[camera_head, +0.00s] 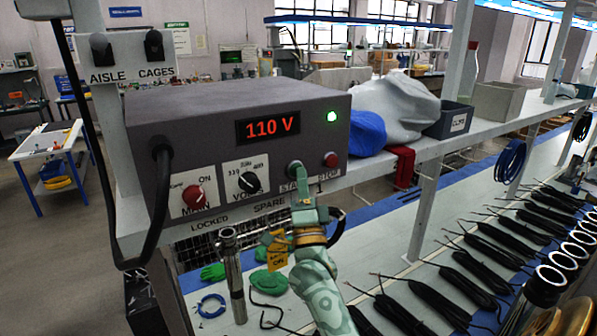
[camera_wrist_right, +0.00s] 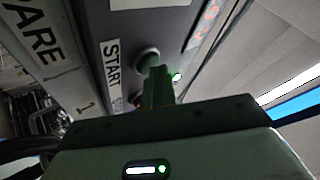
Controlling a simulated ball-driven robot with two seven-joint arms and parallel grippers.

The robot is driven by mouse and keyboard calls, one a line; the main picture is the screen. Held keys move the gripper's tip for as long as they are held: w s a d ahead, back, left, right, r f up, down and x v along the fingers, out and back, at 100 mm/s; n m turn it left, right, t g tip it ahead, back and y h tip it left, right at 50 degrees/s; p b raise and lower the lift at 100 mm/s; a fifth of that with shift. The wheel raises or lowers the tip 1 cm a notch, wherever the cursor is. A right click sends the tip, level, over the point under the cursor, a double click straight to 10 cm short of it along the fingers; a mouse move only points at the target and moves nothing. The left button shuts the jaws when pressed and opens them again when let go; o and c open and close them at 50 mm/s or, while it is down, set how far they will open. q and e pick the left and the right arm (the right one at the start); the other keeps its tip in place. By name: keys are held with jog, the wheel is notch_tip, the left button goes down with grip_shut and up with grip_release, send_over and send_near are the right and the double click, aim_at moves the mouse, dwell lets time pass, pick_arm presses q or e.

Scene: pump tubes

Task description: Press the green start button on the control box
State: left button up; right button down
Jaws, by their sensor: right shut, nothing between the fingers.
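The grey control box (camera_head: 235,140) sits on the shelf, with a red "110 V" display and a lit green lamp (camera_head: 332,116). The start button (camera_head: 294,167) is on the lower right of its front, above the START label, with the red stop button (camera_head: 330,159) to its right. My right gripper (camera_head: 298,184) is shut and empty, its fingertips at the start button and partly covering it. In the right wrist view the round dark green start button (camera_wrist_right: 148,57) is just beyond the fingertips (camera_wrist_right: 156,72). I cannot tell whether they touch. My left gripper is not in view.
A red main knob (camera_head: 193,196) and a black voltage knob (camera_head: 249,182) are left of the start button. A blue and grey cloth bundle (camera_head: 395,108) lies right of the box. Below, the bench holds a metal cylinder (camera_head: 232,275), green gloves and several black cable bundles (camera_head: 480,262).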

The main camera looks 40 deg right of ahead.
jog(key=shift+s+a+p, duration=0.15)
jog(key=shift+s+p, duration=0.25)
jog(key=shift+s, duration=0.4)
jog(key=shift+s, duration=0.1)
jog(key=s, duration=0.1)
jog(key=s+p, duration=0.1)
jog(key=s, duration=0.1)
jog(key=s+p, duration=0.1)
jog(key=shift+s+a, duration=0.25)
jog(key=shift+s, duration=0.15)
dwell(0.4)
